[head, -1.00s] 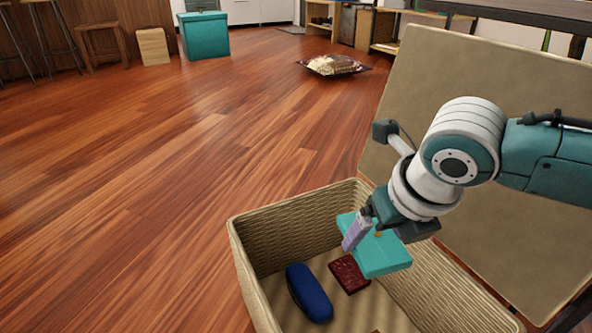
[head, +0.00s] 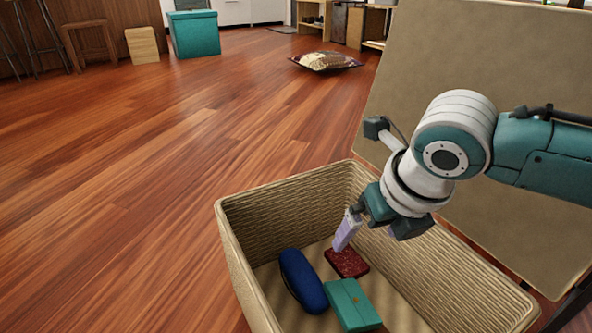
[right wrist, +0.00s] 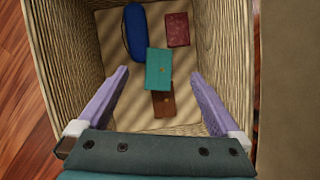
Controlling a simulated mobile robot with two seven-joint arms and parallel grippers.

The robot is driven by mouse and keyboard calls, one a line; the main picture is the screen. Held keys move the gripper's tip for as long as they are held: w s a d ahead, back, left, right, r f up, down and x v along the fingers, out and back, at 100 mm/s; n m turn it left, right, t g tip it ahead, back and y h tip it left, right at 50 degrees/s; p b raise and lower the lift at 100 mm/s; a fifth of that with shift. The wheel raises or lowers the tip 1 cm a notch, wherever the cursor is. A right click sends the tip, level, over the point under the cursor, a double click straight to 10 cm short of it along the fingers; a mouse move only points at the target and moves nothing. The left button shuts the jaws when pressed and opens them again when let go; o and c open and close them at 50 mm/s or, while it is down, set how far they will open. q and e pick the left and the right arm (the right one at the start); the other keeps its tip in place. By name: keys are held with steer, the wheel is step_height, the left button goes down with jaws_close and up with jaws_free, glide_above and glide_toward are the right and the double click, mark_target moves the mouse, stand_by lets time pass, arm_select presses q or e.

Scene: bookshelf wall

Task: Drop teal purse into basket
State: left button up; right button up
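The teal purse (head: 352,305) lies inside the woven basket (head: 290,205), near a blue case (head: 303,281) and a dark red wallet-like item (head: 347,262). In the right wrist view the teal purse (right wrist: 159,69) is below and between my fingers, partly over a brown item (right wrist: 163,104). My right gripper (head: 368,238) is over the basket; in the right wrist view (right wrist: 160,97) its two lilac fingers are wide apart with nothing between them. My left gripper is not in view.
The basket's tan lid (head: 440,110) stands open behind my right arm. Wooden floor (head: 150,180) to the left is clear. A cushion (head: 326,61), a teal box (head: 194,34) and stools (head: 88,45) stand farther back.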

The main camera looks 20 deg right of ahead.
steer(key=p+v, duration=0.9)
steer(key=shift+r, duration=0.4)
steer(key=shift+s, duration=0.15)
